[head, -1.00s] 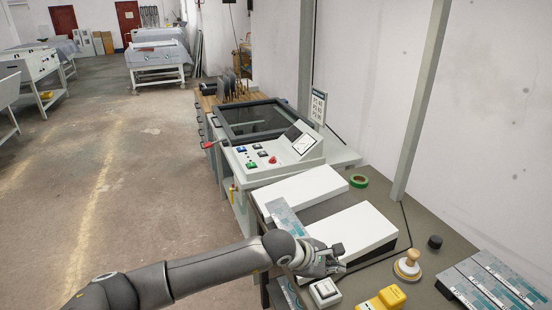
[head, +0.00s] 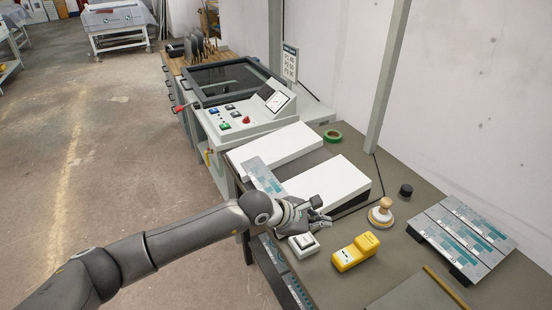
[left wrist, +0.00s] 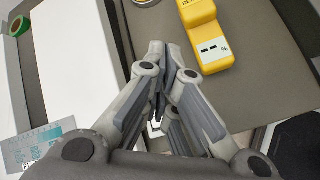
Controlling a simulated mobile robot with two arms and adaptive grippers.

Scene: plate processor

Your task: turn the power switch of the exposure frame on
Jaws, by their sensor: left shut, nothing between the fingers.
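The exposure frame (head: 254,128) is a light grey machine with a dark glass lid (head: 226,81), at the back of the work area in the head view. Its sloped control panel carries several small buttons, among them a green one (head: 225,126), a red knob (head: 246,120) and a gauge (head: 276,101). I cannot tell which control is the power switch or how it is set. My left gripper (head: 320,217) is shut and empty, over the table by the front edge of a white slab, well in front of the panel. Its closed fingers (left wrist: 157,52) fill the middle of the left wrist view.
Near my gripper are a white box with a square button (head: 303,246), a yellow handheld device (head: 355,250) and a wooden-knobbed stamp (head: 381,212). White slabs (head: 327,189) lie between the gripper and the machine. Green tape (head: 333,136) lies behind. Open floor lies left.

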